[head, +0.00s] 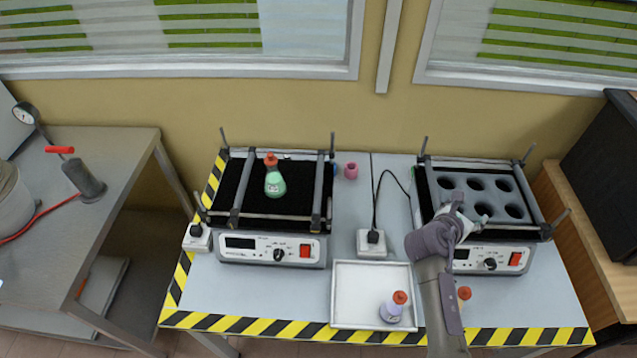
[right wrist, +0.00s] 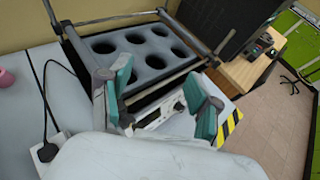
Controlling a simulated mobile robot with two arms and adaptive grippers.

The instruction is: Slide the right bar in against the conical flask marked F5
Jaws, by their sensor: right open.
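A conical flask (head: 275,182) with green liquid and an orange cap stands upright on the black platform of the left shaker (head: 262,205). Its label is too small to read. The right bar (head: 318,190) of that shaker lies right of the flask, with a clear gap between them. The left bar (head: 238,190) lies to its left, also apart. My right gripper (head: 469,214) is open and empty over the front of the right shaker (head: 490,252), well right of the flask and bar. Its teal pads stand apart in the right wrist view (right wrist: 165,98). My left gripper is out of view.
A white tray (head: 345,322) holds a flask (head: 391,310) with an orange cap. Another orange-capped flask (head: 464,294) is partly hidden by my right arm. A rack with several holes (head: 457,183) sits on the right shaker. A pink object (head: 351,171) and a black cable lie between the shakers.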

